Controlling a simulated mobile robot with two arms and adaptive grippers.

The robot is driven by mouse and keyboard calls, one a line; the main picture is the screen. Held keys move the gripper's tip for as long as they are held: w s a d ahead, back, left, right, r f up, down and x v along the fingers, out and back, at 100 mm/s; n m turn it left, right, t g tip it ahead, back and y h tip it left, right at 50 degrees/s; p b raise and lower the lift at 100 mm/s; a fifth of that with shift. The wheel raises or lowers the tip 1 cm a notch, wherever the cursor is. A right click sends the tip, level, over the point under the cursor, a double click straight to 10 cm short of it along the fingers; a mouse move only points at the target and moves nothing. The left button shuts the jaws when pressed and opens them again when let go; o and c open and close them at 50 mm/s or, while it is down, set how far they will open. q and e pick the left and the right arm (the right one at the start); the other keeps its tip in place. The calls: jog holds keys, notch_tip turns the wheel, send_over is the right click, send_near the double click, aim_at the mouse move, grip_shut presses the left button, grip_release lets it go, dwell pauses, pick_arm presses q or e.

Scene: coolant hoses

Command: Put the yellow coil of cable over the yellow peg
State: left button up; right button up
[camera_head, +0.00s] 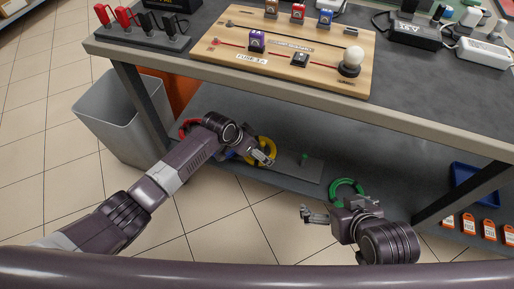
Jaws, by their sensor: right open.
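The yellow coil of cable (272,146) shows on the low shelf under the workbench, partly hidden by my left gripper. My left gripper (263,158) is right at the coil, over its near part. Whether its fingers are open or shut on the coil is too small to tell. A grey plate (312,171) with a green peg (304,159) lies just right of the coil. I cannot make out the yellow peg; my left arm covers the area left of the coil. My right gripper (311,214) is open and empty, in front of the shelf, left of and below the green coil (347,183).
A red coil (185,128) and a bit of blue (230,154) show behind my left arm. The bench top (420,85) overhangs the shelf. A grey bin (115,115) stands left, a blue tray (470,182) right. Floor in front is clear.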

pick_arm(q)
jog(key=o, duration=1)
jog(key=v, duration=1.2)
